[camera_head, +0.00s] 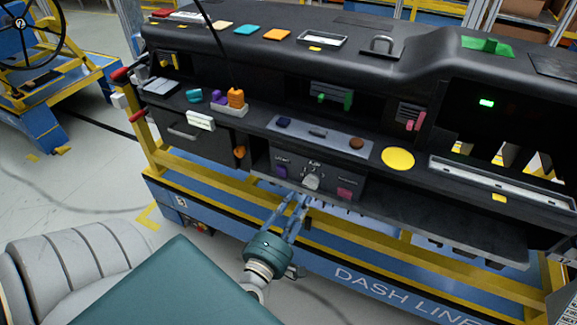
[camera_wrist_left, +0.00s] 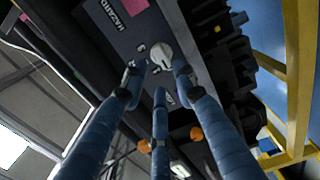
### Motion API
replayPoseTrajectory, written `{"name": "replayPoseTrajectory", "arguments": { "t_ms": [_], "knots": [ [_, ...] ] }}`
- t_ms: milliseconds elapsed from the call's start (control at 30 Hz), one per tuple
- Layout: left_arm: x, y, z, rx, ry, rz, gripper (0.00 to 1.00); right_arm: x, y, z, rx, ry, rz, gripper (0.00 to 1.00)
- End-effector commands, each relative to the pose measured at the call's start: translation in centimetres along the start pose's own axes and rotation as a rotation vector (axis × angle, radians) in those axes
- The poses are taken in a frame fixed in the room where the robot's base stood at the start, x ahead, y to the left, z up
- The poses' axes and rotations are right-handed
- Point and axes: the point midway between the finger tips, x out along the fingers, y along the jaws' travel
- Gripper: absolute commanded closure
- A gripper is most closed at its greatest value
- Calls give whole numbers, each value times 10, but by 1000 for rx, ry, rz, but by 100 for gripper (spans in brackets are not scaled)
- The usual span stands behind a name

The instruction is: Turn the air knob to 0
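The air knob (camera_head: 311,181) is a pale round dial on a dark panel in the dashboard's lower middle, with small markings above it. In the left wrist view the knob (camera_wrist_left: 161,56) sits just beyond my fingertips, with printed marks beside it; I cannot read its setting. My left gripper (camera_head: 298,200) reaches up to the panel from below, just left of and under the knob. In the wrist view its blue fingers (camera_wrist_left: 158,78) are spread around the knob's near side, open; contact is unclear. My right gripper is not in view.
A dark shelf (camera_head: 440,230) juts out on the right. A yellow rail (camera_head: 400,248) runs below the panel. A yellow disc (camera_head: 398,158) lies above right.

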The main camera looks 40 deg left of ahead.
Motion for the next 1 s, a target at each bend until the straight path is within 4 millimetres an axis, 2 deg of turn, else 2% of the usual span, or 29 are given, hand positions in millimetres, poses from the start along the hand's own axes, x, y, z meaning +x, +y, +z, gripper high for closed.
{"name": "replayPoseTrajectory", "arguments": {
  "t_ms": [100, 333, 1000],
  "knots": [
    [-26, -1, 0, 2, -2, -4, 71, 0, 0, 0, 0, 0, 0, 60],
    [-54, 0, 0, 0, -1, -1, 71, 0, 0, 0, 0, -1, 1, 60],
    [-59, -2, 1, 3, -2, -3, 71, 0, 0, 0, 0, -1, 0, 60]
  ]
}}
